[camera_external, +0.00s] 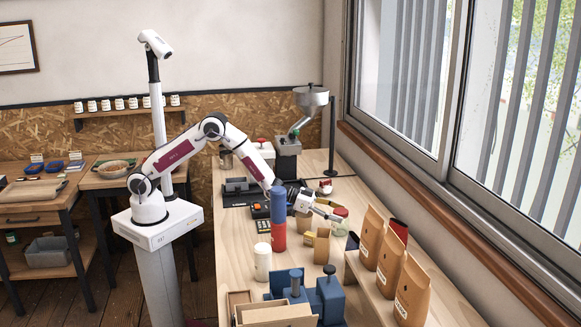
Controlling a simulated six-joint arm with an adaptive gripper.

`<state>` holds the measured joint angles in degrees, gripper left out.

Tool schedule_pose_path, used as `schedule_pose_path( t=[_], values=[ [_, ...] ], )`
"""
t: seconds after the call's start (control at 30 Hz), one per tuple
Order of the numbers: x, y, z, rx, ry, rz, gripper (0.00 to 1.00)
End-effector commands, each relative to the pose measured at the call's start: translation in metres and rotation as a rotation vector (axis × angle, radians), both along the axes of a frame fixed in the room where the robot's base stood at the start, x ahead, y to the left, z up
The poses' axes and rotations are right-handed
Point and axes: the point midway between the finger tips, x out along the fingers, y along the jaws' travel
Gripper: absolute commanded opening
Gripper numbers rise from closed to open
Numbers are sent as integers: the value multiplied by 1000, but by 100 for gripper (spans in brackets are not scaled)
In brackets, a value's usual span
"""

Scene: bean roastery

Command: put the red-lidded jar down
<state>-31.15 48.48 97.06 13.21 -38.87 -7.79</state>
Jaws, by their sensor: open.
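A small jar (340,227) with a red lid (341,212) and a greenish body stands on the wooden bench, right of the middle of the view. My gripper (333,214) reaches in from the left, tilted low over the bench, with its fingertips at the jar's left side near the lid. The gripper is open. Whether a finger touches the jar is too small to tell. The jar looks upright; its base is partly hard to see among nearby things.
A tall blue-and-red cylinder (278,220) stands left of the gripper, with a cream canister (262,262) in front. Brown boxes (321,246) lie close by. Brown bags (390,262) stand along the window side. A blue press-like device (330,292) is nearest. A grinder (290,145) stands behind.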

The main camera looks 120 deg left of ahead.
Motion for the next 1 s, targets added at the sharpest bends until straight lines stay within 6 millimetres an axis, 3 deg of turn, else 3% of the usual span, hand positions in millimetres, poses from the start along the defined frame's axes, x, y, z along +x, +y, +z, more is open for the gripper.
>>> schedule_pose_path(
  t=[0.5,0.57,0.73,0.8,1.0],
  values=[
    [1,0,0,0,0,0,61],
    [1,0,0,0,-1,0,48],
    [0,0,0,0,0,0,4],
    [1,0,1,1,-2,0,0],
    [1,0,1,0,-1,0,0]
  ],
)
